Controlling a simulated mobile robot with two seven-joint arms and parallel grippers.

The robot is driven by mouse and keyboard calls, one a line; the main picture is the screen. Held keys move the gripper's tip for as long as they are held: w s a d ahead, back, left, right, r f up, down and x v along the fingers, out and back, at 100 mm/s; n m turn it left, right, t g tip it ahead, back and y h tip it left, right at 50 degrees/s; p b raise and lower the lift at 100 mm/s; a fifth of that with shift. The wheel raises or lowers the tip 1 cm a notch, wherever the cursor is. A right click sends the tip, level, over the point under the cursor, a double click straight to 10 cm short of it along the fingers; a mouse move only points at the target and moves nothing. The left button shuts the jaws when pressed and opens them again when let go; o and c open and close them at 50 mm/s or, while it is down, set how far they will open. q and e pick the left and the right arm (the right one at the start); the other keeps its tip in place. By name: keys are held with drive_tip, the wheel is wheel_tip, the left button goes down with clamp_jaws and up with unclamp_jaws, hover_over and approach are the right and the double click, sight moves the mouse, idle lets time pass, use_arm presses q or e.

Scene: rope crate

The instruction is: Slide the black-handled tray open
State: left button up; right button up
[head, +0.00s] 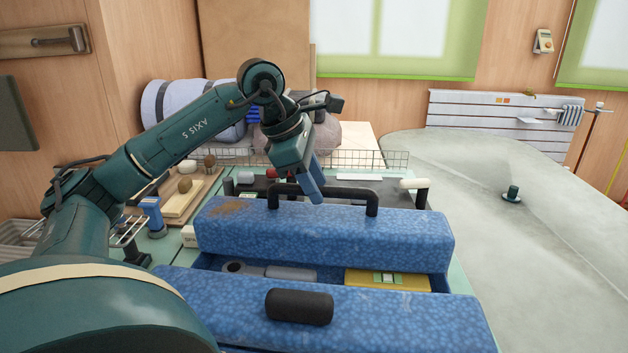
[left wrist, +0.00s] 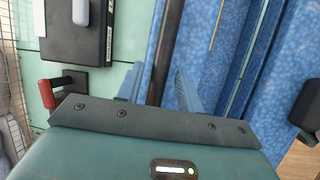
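The blue speckled chest has a black bar handle (head: 325,190) on its top (head: 325,233). In front of it stands a blue tray front (head: 400,318) with a thick black handle (head: 299,307), also at the right edge of the left wrist view (left wrist: 306,104). A gap between chest and tray front shows the tray's contents. My left gripper (head: 312,188) points down at the bar handle, away from the tray's black handle. In the left wrist view its fingers (left wrist: 158,88) stand apart with a dark bar between them; contact is unclear. My right gripper is out of view.
A yellow box (head: 388,281) and a grey tool (head: 290,273) lie inside the tray. Behind the chest are a wire rack (head: 390,160) and a white-handled black item (head: 415,185).

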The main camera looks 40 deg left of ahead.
use_arm(q)
clamp_jaws()
idle(0.3)
